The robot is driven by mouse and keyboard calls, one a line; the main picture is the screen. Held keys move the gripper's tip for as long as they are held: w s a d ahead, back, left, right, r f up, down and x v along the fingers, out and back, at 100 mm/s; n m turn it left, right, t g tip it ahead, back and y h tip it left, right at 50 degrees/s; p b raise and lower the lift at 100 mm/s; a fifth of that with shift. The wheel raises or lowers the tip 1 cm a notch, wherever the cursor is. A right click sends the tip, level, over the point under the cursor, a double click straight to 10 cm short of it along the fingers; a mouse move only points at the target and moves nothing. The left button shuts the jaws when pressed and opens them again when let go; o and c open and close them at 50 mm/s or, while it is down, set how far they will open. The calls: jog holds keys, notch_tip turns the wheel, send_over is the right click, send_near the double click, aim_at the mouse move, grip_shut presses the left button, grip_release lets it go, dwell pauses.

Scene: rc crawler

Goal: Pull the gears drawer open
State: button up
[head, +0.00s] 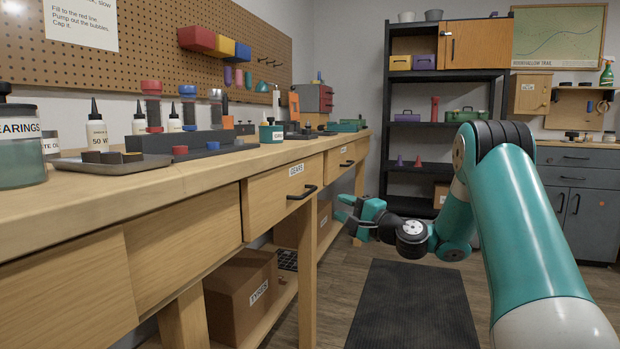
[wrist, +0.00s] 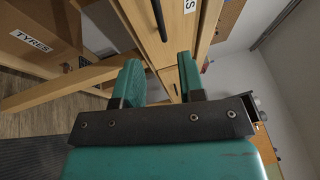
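The gears drawer (head: 270,199) is in the wooden bench in the head view, with a white GEARS label (head: 296,169) and a black bar handle (head: 302,192). Its front looks flush with the bench, so it appears shut. My gripper (head: 344,208) is open and empty, to the right of the handle and apart from it. In the wrist view its two teal fingers (wrist: 160,75) stand apart with nothing between them. A black bar handle (wrist: 160,18) shows beyond the fingers, by the partly cut-off label (wrist: 190,5).
The bench top (head: 215,163) carries bottles, a tray and parts. Another drawer with a black handle (head: 347,163) is further along. A TYRES box (head: 240,296) sits on the lower shelf, near a bench leg (head: 307,275). The floor over the dark mat (head: 412,305) is clear.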

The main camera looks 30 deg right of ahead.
aim_at(310, 190)
jog(key=p+x, duration=0.1)
jog(key=x, duration=1.1)
jog(key=shift+f, duration=0.1)
jog(key=shift+c, duration=0.3)
grip_shut()
